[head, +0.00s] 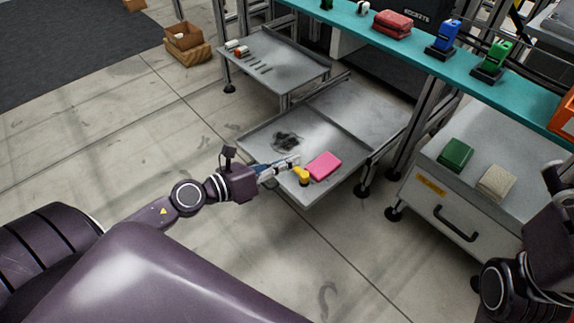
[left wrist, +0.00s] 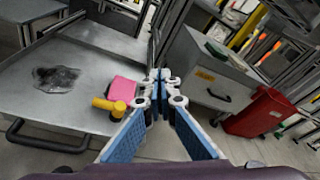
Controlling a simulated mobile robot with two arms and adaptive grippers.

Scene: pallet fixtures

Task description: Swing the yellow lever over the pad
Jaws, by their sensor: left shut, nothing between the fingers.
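The yellow lever (head: 301,174) is at the front edge of a grey metal tray table. The pink pad (head: 324,165) lies flat just right of it. In the left wrist view the lever (left wrist: 106,105) shows beside the near side of the pad (left wrist: 122,88), not across its top. My left gripper (head: 290,162) is shut and empty, its tips close to the lever. In the left wrist view its blue-padded fingers (left wrist: 161,76) meet right of the lever and pad. Whether they touch the lever I cannot tell. My right gripper is at the right edge, its fingers not visible.
The tray table (head: 262,135) has a raised rim and a dark smudge (head: 288,141). A drawer cabinet (head: 428,196) with a green block (head: 455,153) stands to the right. A teal shelf (head: 420,52) runs behind. A red bin (left wrist: 257,112) shows in the left wrist view.

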